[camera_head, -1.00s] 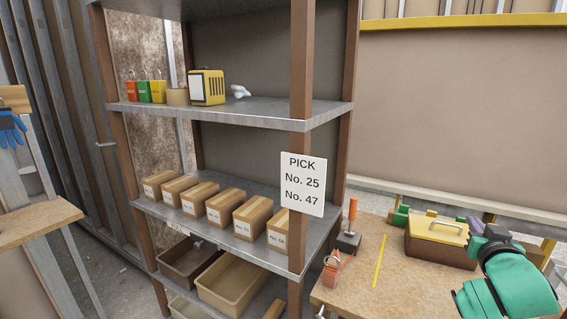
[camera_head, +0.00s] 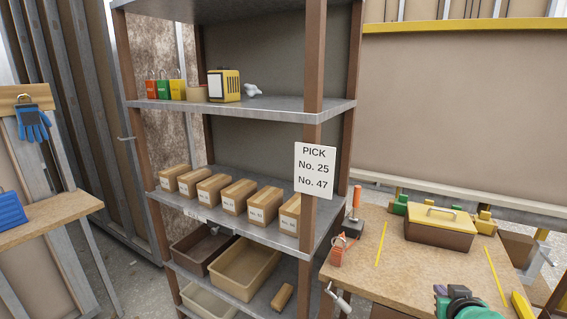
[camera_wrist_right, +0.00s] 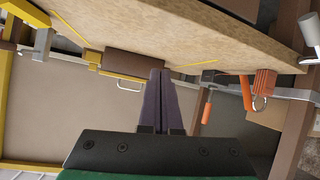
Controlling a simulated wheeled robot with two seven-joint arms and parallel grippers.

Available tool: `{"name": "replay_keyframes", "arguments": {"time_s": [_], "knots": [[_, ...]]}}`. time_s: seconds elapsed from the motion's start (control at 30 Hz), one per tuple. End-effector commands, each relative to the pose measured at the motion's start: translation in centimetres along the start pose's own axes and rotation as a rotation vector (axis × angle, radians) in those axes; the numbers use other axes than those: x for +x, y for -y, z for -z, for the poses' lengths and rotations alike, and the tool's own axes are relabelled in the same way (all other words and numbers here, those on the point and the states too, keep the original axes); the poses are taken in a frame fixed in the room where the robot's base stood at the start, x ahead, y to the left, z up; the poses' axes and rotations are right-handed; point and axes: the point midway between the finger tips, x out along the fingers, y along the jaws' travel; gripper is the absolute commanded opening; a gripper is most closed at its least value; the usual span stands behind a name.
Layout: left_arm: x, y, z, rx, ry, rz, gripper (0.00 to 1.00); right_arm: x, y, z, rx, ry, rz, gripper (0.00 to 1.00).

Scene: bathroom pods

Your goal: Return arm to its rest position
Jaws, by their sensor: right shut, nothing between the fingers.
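My right gripper (camera_head: 441,291) is low at the bottom right of the head view, by the near edge of the wooden workbench (camera_head: 400,262). Only its purple fingers and part of my green wrist show there. In the right wrist view the purple fingers (camera_wrist_right: 158,98) are closed together with nothing between them. The workbench top (camera_wrist_right: 180,35) lies across the upper part of that view, apart from the fingers. My left arm and gripper are not in view.
A metal shelf rack (camera_head: 255,112) with labelled cardboard boxes (camera_head: 240,196) and bins (camera_head: 245,268) stands left of the bench. A second table (camera_head: 50,218) is at far left.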

Motion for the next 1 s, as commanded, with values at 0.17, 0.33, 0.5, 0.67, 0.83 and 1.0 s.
{"name": "replay_keyframes", "arguments": {"time_s": [0.17,0.33,0.5,0.67,0.83,1.0], "knots": [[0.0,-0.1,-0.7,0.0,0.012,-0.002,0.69,-1.7,3.3,-8.2,-0.087,0.214,0.081,0.0],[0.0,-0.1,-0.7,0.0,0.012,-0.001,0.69,-5.0,6.2,-15.6,-0.174,0.418,0.181,0.0],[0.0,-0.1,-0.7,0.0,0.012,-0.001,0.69,-9.2,8.2,-21.4,-0.244,0.593,0.287,0.0],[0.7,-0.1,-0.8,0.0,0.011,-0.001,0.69,-10.8,9.7,-26.3,-0.291,0.709,0.362,0.0],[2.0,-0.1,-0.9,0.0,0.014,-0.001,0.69,-6.5,11.0,-32.2,-0.297,0.732,0.361,0.0],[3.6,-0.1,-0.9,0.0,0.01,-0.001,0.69,-2.6,12.0,-40.1,-0.305,0.764,0.363,0.0]]}}
